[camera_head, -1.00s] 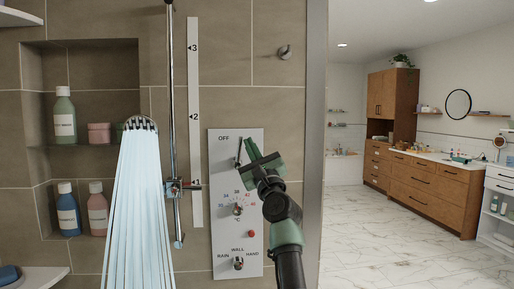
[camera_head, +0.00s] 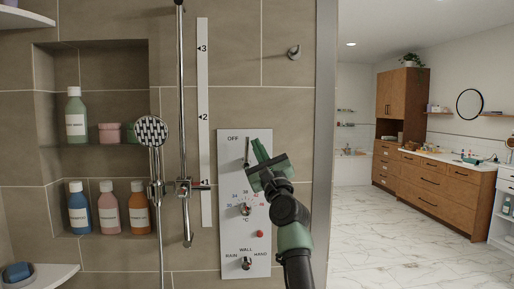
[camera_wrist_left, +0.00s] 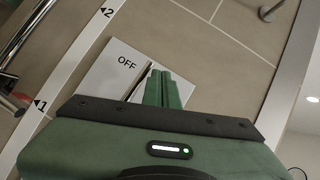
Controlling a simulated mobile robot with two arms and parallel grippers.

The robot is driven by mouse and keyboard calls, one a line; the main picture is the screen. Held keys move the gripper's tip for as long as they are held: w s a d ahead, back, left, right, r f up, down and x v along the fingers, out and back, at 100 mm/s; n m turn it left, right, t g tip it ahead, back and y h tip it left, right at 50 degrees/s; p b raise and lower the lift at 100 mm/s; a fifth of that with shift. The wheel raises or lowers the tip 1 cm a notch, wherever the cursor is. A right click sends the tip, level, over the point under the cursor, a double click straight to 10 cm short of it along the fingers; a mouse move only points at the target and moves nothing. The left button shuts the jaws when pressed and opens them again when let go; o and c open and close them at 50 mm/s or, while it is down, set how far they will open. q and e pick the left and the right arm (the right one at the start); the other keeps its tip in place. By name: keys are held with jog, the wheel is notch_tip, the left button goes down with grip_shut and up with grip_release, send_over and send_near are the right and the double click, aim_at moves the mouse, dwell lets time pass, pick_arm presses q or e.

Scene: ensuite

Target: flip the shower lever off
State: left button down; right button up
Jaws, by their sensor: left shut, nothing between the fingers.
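The white shower panel (camera_head: 231,200) is on the tiled wall, with "OFF" printed near its top. Its slim shower lever (camera_head: 247,150) stands nearly upright just below and right of "OFF". In the left wrist view the lever (camera_wrist_left: 136,80) is a thin dark bar beside the fingers. My left gripper (camera_head: 258,147) is shut and empty, its green fingertips just right of the lever; whether they touch it I cannot tell. The fingertips also show in the left wrist view (camera_wrist_left: 161,76). The shower head (camera_head: 151,131) has no water coming out. My right gripper is out of view.
The panel also bears a temperature knob (camera_head: 245,209), a red button (camera_head: 260,234) and a lower selector knob (camera_head: 246,263). A chrome rail (camera_head: 182,90) and a niche with several bottles are on the left. A hook (camera_head: 294,52) is at upper right. Open floor (camera_head: 400,225) lies right.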

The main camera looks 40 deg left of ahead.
pick_arm(q)
jog(key=b+v, duration=0.1)
jog(key=v, duration=0.6)
dwell(0.4)
